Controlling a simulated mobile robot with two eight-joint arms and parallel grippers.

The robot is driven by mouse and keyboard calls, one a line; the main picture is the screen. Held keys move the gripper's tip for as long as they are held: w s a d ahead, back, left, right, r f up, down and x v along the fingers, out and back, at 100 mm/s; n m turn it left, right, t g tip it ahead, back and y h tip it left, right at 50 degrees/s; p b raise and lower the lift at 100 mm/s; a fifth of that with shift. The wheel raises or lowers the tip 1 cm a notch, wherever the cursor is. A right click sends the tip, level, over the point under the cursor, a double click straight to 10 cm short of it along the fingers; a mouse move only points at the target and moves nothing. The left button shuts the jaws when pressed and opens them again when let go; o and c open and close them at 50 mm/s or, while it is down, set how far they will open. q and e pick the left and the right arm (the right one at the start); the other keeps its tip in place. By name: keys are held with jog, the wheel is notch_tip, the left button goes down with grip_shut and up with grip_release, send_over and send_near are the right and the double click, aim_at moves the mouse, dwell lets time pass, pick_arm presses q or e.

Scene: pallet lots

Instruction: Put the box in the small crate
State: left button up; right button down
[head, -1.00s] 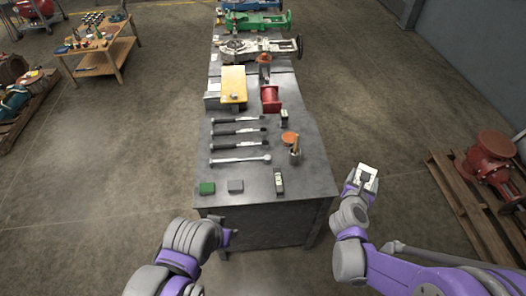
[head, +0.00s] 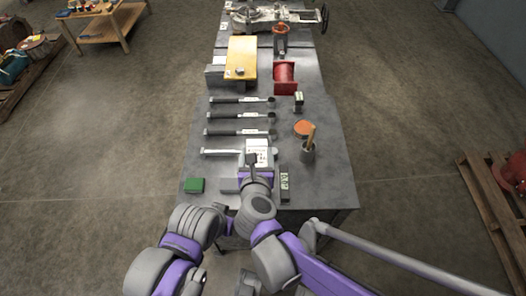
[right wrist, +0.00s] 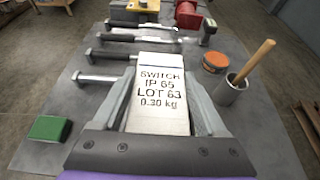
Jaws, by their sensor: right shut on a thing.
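My right gripper (head: 257,158) is shut on a white box (right wrist: 160,95) printed "SWITCH IP 65 LOT 63 0.30 kg". The box also shows in the head view (head: 257,146), over the near end of the grey table, in front of the wrench handles. In the right wrist view the box lies between both fingers of the gripper (right wrist: 163,105). My left gripper (head: 227,226) is low by the table's near edge, mostly hidden behind its own arm. I cannot make out a small crate in either view.
The grey table (head: 325,185) bears several torque wrenches (head: 238,115), a green block (head: 195,185), an orange-topped tin (head: 303,128), a cup with a wooden handle (head: 308,152), a red spool (head: 285,77) and a yellow case (head: 242,58). A pallet (head: 485,200) stands at the right.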

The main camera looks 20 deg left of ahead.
aim_at(257, 165)
notch_tip(257, 165, down, 4)
jog(key=shift+s+f+b, duration=0.15)
jog(key=shift+f+b, duration=0.1)
jog(key=shift+b, duration=0.3)
notch_tip(257, 165, down, 4)
jog(key=shift+d+f+b, duration=0.1)
jog(key=shift+b, duration=0.5)
jog(key=shift+f, duration=0.1)
grip_release()
